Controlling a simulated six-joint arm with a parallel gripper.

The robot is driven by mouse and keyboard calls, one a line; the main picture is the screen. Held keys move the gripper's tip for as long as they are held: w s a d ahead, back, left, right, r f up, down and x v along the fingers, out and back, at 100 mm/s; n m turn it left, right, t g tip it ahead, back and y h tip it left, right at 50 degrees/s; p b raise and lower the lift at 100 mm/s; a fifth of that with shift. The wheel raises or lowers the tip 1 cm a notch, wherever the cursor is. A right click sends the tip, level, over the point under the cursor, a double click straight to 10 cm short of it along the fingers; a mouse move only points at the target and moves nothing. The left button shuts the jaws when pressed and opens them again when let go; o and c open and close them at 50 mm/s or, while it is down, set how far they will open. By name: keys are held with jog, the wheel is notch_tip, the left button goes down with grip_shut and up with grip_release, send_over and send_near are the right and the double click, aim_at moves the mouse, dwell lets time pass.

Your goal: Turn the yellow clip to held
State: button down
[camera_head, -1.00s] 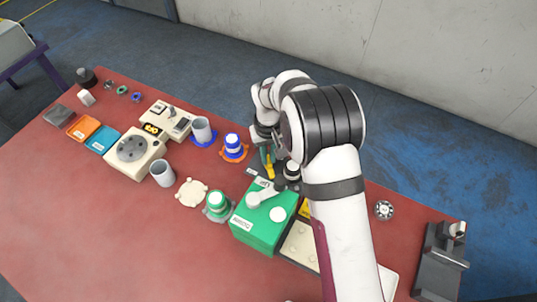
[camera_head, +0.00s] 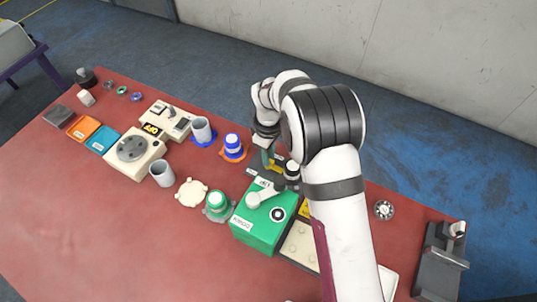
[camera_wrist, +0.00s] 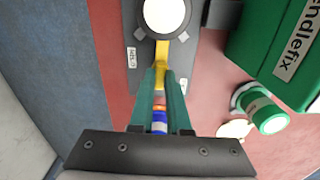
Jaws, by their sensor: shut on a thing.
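The yellow clip (camera_wrist: 161,62) is on a dark fixture plate (camera_wrist: 144,32). It runs from the white round top (camera_wrist: 167,14) toward my gripper in the wrist view. My gripper (camera_wrist: 161,78) has green fingers shut on the clip's near end. A white label reading HELD (camera_wrist: 131,57) is on the plate just left of the clip. In the head view a bit of the yellow clip (camera_head: 276,164) shows beside my gripper (camera_head: 268,162); the arm and fingers hide much of the fixture.
A green box (camera_head: 255,232) stands close in front of the fixture. A blue-and-white bottle on an orange base (camera_head: 233,148) is to the left, and a green-capped bottle (camera_head: 217,201) stands by the box. The red table is open at the front left.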

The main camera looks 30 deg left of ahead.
jog(key=shift+n, duration=0.4)
jog(key=c, duration=0.9)
grip_release()
notch_tip(320, 180, up, 16)
jog(key=shift+f, duration=0.1)
